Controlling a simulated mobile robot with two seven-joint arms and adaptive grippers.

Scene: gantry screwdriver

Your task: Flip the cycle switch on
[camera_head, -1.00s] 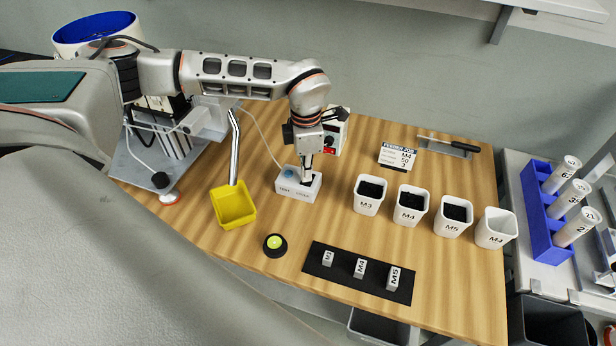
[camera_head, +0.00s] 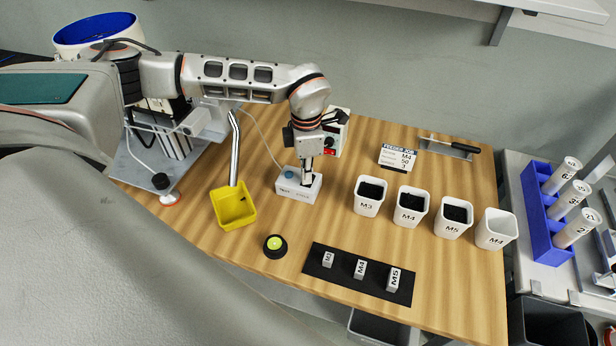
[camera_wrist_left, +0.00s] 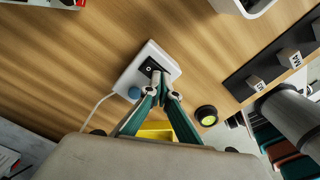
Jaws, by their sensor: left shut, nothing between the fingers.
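The white switch box (camera_head: 299,187) stands on the wooden table, with a label on its front that seems to read "TEST CYCLE". It carries a blue round button or lamp (camera_head: 289,173) and a black rocker switch, best seen in the left wrist view (camera_wrist_left: 152,67) with a white round mark on it. My left gripper (camera_head: 306,182) points down over the box, shut and empty. In the left wrist view its closed tips (camera_wrist_left: 162,82) are at the near end of the rocker and hide part of it. I cannot tell whether they touch it. My right gripper is not in view.
A yellow tray (camera_head: 233,207) stands left of the box, and a round yellow-green button (camera_head: 275,245) is in front. White cups (camera_head: 369,195) stand to the right. A control box with a red switch (camera_head: 336,135) is close behind my gripper. A cable runs from the switch box.

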